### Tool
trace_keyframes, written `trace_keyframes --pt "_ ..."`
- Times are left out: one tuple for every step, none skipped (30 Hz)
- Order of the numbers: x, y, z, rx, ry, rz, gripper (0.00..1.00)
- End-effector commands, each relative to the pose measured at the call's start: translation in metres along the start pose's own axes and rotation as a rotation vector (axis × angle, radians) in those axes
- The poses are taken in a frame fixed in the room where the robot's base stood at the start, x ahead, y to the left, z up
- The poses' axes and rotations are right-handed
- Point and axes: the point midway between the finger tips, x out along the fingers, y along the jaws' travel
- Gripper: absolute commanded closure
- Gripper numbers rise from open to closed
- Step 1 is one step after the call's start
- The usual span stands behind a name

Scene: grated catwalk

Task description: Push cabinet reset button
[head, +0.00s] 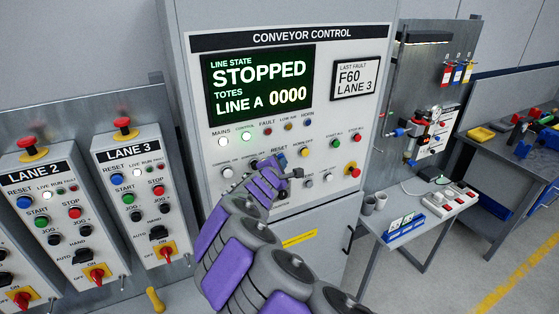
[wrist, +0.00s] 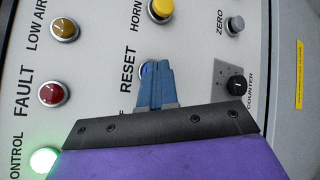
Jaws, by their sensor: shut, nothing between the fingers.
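The conveyor control cabinet (head: 385,60) stands in front of me in the head view, with a screen reading "STOPPED". In the wrist view, the blue reset button (wrist: 144,69) is mostly hidden behind the fingertips of my gripper (wrist: 153,64), beside the RESET label. Only a thin part of its edge shows. My gripper is shut and empty, with its blue fingers together at the button. It also shows in the head view (head: 280,160), below the RESET label, where it covers the button. I cannot tell whether the fingertips touch the button.
Other lamps and buttons sit close by: a red fault lamp (wrist: 52,94), an amber low air lamp (wrist: 65,28), a yellow horn button (wrist: 160,10) and a counter knob (wrist: 236,86). Lane 2 (head: 45,215) and Lane 3 (head: 135,190) boxes, with their own blue reset buttons, stand left.

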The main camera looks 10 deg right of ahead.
Motion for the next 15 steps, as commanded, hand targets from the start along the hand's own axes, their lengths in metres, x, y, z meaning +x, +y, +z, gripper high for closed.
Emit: trace_keyframes --pt "0.0010 0.0002 0.0010 0.001 -0.001 -0.001 1.00" --pt "0.0013 0.0003 0.0008 0.000 -0.001 -0.001 1.00" --pt "0.0015 0.0006 0.0001 0.000 -0.001 -0.001 1.00" --pt "0.0015 0.0009 -0.0005 -0.001 -0.001 -0.001 1.00" --pt "0.0014 0.0013 -0.0015 -0.001 0.000 -0.001 1.00" --pt "0.0013 0.0018 -0.0029 -0.002 0.000 0.000 1.00" --pt "0.0011 0.0023 -0.0039 -0.003 0.000 0.000 1.00" --pt "0.0009 0.0027 -0.0050 -0.004 0.000 0.000 1.00" --pt "0.0008 0.0032 -0.0061 -0.004 0.000 0.000 1.00" --pt "0.0009 0.0034 -0.0065 -0.004 0.001 0.000 1.00" --pt "0.0011 0.0037 -0.0066 -0.004 0.001 0.000 1.00" --pt "0.0013 0.0040 -0.0069 -0.004 0.001 0.001 1.00" --pt "0.0015 0.0042 -0.0070 -0.003 0.001 0.001 1.00" --pt "0.0017 0.0044 -0.0072 -0.003 0.001 0.001 1.00" --pt "0.0020 0.0047 -0.0074 -0.003 0.001 0.001 1.00"
